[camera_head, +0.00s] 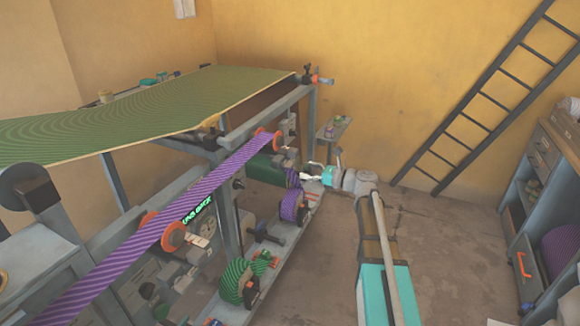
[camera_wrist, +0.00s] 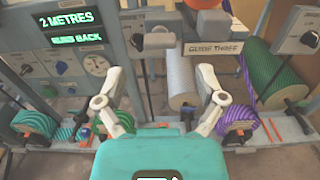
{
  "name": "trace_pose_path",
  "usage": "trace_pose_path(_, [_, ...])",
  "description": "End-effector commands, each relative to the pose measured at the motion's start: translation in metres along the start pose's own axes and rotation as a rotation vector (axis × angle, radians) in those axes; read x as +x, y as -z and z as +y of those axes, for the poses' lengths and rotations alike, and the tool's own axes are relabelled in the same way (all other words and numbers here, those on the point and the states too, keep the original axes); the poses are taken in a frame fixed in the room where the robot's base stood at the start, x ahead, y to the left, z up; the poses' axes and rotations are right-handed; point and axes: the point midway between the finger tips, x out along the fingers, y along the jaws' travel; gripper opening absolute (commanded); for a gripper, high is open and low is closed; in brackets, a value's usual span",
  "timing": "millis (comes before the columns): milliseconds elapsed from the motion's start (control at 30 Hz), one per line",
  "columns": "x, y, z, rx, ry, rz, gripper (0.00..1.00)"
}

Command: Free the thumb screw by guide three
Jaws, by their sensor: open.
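A label plate reading "GUIDE THREE" (camera_wrist: 212,48) is in the upper middle of the wrist view. I cannot tell which one is the thumb screw. An orange guide flange (camera_wrist: 207,20) is above the label, cut by the top edge. My gripper (camera_wrist: 160,73) is open, its two pale fingers spread below the left knob, with nothing seen held between them. In the head view my gripper (camera_head: 308,172) reaches the press's right side.
Green striped rolls (camera_wrist: 35,122) sit low on a rail. A panel with dials (camera_wrist: 96,63) stands at left. In the head view a purple web (camera_head: 170,215) crosses the press; the floor (camera_head: 440,255) at right is clear.

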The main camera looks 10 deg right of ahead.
Motion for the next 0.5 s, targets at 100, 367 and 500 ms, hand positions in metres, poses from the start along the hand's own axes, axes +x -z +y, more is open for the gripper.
trace_pose_path(100, [0.019, 0.000, -0.001, 0.000, -0.002, 0.000, 0.89])
trace_pose_path(367, [0.051, 0.000, -0.001, 0.000, 0.000, 0.000, 0.89])
trace_pose_path(500, [0.060, 0.000, -0.001, 0.000, 0.000, 0.000, 0.89])
